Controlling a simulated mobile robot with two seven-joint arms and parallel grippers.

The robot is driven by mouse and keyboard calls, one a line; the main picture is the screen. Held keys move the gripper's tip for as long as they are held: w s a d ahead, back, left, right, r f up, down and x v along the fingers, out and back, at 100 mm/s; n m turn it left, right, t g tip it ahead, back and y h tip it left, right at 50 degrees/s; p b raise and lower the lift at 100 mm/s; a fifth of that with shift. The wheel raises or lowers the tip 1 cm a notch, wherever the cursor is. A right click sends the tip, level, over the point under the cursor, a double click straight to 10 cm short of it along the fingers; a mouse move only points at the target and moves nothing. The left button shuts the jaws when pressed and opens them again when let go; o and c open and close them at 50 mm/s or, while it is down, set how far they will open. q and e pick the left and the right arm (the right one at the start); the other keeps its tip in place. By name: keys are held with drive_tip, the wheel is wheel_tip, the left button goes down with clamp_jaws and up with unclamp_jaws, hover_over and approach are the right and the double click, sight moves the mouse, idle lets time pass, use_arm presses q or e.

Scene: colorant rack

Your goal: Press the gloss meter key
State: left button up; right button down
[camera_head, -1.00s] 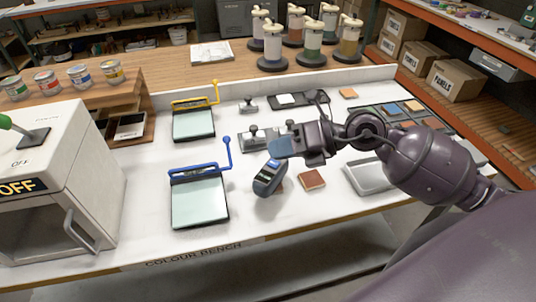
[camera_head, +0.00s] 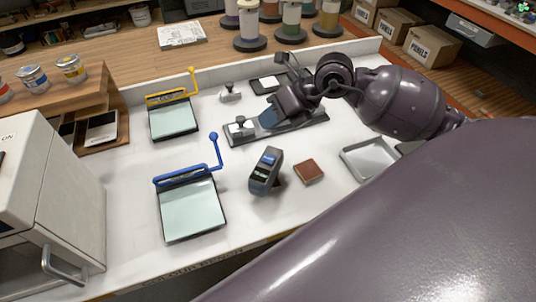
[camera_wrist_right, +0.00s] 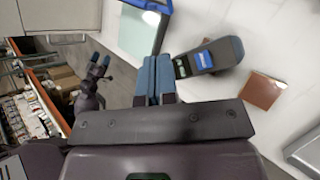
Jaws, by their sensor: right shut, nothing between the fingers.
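The gloss meter (camera_head: 266,171) is a dark grey handheld device with a lit blue screen, standing on the white bench. In the right wrist view the gloss meter (camera_wrist_right: 212,58) shows a small green patch near its end, beside the fingers; I cannot tell which mark is the key. My right gripper (camera_head: 268,118) is shut and empty, with blue-grey fingertips behind the meter in the head view.
A blue-handled glass panel (camera_head: 188,206) lies left of the meter, a yellow-handled one (camera_head: 173,119) behind it. A brown tile (camera_head: 308,171) and a metal tray (camera_head: 366,161) lie to the right. A grey block tool (camera_head: 240,128) stands beside the right fingers.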

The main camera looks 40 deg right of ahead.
drive_tip(key=b, duration=0.5)
hover_over(270, 156)
wheel_tip(270, 156, down, 8)
drive_tip(key=shift+a+r, duration=0.1)
drive_tip(key=shift+f+b, duration=0.35)
drive_tip(key=shift+f, duration=0.15)
idle(0.8)
idle(0.6)
